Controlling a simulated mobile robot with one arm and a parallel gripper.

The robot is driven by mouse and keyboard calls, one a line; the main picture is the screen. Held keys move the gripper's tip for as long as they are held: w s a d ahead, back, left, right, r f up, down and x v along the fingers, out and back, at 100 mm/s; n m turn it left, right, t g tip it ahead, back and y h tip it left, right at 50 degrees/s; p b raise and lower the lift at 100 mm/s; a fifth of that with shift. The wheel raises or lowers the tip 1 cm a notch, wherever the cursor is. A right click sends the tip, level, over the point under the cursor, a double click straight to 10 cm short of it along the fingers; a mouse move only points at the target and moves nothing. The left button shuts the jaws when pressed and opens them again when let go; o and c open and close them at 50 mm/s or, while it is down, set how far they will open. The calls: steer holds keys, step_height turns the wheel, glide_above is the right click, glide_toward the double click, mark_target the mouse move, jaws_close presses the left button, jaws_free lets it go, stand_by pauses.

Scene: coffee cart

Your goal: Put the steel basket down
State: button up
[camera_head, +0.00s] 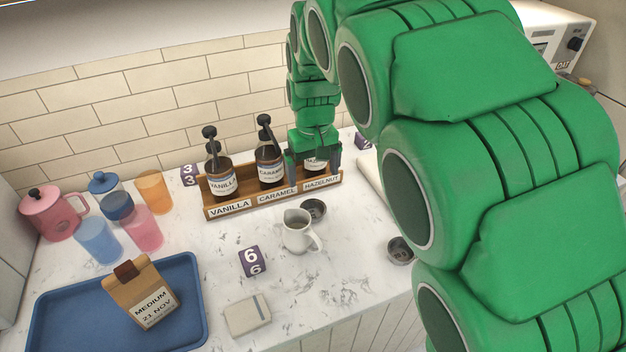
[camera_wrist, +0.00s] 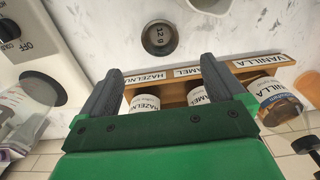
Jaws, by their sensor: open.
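A small round steel basket (camera_head: 313,210) sits on the marble counter, just in front of the syrup rack and behind the steel pitcher. In the wrist view a steel basket (camera_wrist: 160,38) marked 12 g rests on the counter beyond my fingertips, touching neither finger. A second steel basket (camera_head: 400,250) is on the counter further right, close to my arm. My gripper (camera_head: 314,160) is at the hazelnut end of the rack, behind the nearer basket. In the wrist view the fingers of my gripper (camera_wrist: 160,75) are apart with nothing held between them.
The wooden rack (camera_head: 225,208) holds vanilla, caramel and hazelnut bottles. A steel pitcher (camera_head: 298,232) stands in front of the first basket. A purple number block (camera_head: 251,262), a small pale box (camera_head: 247,315) and a blue tray (camera_head: 190,330) lie nearer. Cups stand at left. Bare counter shows front right.

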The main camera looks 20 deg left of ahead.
mark_target(314, 214)
steer(key=shift+r, duration=0.25)
stand_by(0.3)
